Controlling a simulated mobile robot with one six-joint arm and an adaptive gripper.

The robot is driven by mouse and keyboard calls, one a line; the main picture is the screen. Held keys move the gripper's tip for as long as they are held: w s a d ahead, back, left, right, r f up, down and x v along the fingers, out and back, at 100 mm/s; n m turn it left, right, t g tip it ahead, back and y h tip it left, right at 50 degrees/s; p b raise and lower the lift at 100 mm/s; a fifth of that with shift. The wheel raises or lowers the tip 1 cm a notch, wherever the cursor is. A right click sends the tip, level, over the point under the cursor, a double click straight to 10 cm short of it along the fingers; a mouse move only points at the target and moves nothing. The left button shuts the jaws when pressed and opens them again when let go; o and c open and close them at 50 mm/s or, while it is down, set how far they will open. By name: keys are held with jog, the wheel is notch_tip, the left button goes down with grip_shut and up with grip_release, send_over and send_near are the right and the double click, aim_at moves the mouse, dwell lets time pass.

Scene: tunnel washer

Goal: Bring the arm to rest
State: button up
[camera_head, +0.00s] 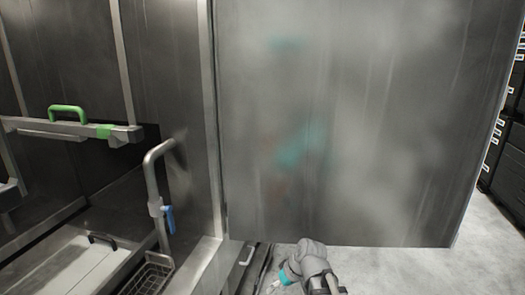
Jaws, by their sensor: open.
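Part of my grey arm (312,265), with a teal section, shows at the bottom edge right of the middle. It is in front of the lower edge of a large metal panel (370,120). My gripper cannot be made out; only arm links show and the rest of the arm is below the picture. I see no object held.
The open washer chamber on the left has a rail (70,128) with a green handle (67,112), a bent metal pipe (157,190) with a blue lever (169,219), and a wire basket (150,277). Dark drawer cabinets (507,150) stand far right. Grey floor (480,250) is clear at lower right.

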jog(key=s+d+f+m+g+h, duration=0.1)
jog(key=s+d+m+h, duration=0.4)
jog(key=d, duration=0.7)
jog(key=shift+s+m+p, duration=0.25)
jog(key=shift+m+p, duration=0.05)
jog(key=shift+p, duration=0.1)
jog(key=shift+d, duration=0.1)
